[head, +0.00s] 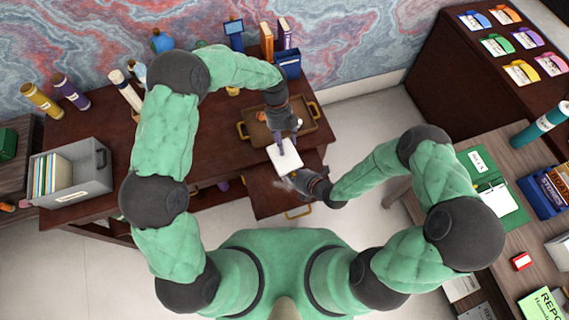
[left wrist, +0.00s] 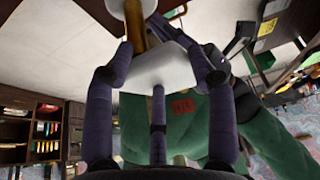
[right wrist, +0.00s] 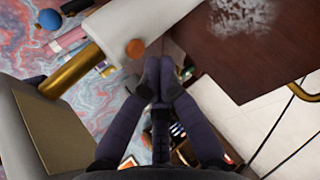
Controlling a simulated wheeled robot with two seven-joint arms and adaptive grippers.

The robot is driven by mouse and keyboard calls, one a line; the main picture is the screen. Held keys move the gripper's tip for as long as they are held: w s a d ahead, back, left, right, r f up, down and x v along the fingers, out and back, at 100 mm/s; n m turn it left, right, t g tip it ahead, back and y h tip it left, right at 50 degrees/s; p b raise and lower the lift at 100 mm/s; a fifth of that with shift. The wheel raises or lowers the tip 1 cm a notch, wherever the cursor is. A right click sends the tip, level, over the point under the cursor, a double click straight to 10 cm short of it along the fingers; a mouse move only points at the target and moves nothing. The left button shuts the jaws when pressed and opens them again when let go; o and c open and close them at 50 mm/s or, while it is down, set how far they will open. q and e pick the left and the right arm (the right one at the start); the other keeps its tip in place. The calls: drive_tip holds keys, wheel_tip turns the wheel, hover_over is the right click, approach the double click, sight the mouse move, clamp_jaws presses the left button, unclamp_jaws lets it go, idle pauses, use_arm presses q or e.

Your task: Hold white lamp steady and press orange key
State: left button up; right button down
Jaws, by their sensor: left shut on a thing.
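The white lamp (head: 286,158) is held in the air in front of the desk. My left gripper (head: 281,136) is shut on its white base (left wrist: 155,72), with fingers on both sides in the left wrist view. A gold stem (right wrist: 72,72) joins the base to a white cylindrical head (right wrist: 140,22). The orange key (right wrist: 135,48) shows as a small round knob at the side of the head. My right gripper (right wrist: 160,72) has its fingers together, with tips close below the key; I cannot tell if they touch. The key is not discernible in the head view.
A brown tray (head: 311,133) with gold handles lies on the dark desk (head: 205,150) behind the lamp. An open drawer (head: 265,200) juts out below my grippers. A grey file box (head: 85,180) stands at the desk's left. Pale floor (head: 370,120) is clear to the right.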

use_arm(q)
drive_tip(key=shift+s+a+f, duration=0.1)
drive_tip(key=shift+s+f, duration=0.1)
drive_tip(key=shift+f, duration=0.15)
use_arm(e)
drive_tip(key=shift+w, duration=0.1)
drive_tip(key=shift+w+a, duration=0.2)
drive_tip(key=shift+w, duration=0.2)
drive_tip(key=shift+w+a, duration=0.15)
drive_tip(key=shift+w, duration=0.3)
idle(0.6)
drive_tip(key=shift+s, duration=0.1)
drive_tip(key=shift+s+d, duration=0.35)
drive_tip(key=shift+s, duration=0.3)
drive_tip(key=shift+s, duration=0.1)
drive_tip(key=shift+s+d+f, duration=0.1)
drive_tip(key=shift+s+d, duration=0.25)
drive_tip(key=shift+s, duration=0.4)
drive_tip(key=shift+s+d+f, duration=0.1)
drive_tip(key=shift+s+d, duration=0.25)
drive_tip(key=shift+s, duration=0.35)
drive_tip(key=shift+s+d+f, duration=0.1)
drive_tip(key=shift+s+d, duration=0.25)
drive_tip(key=shift+s, duration=0.4)
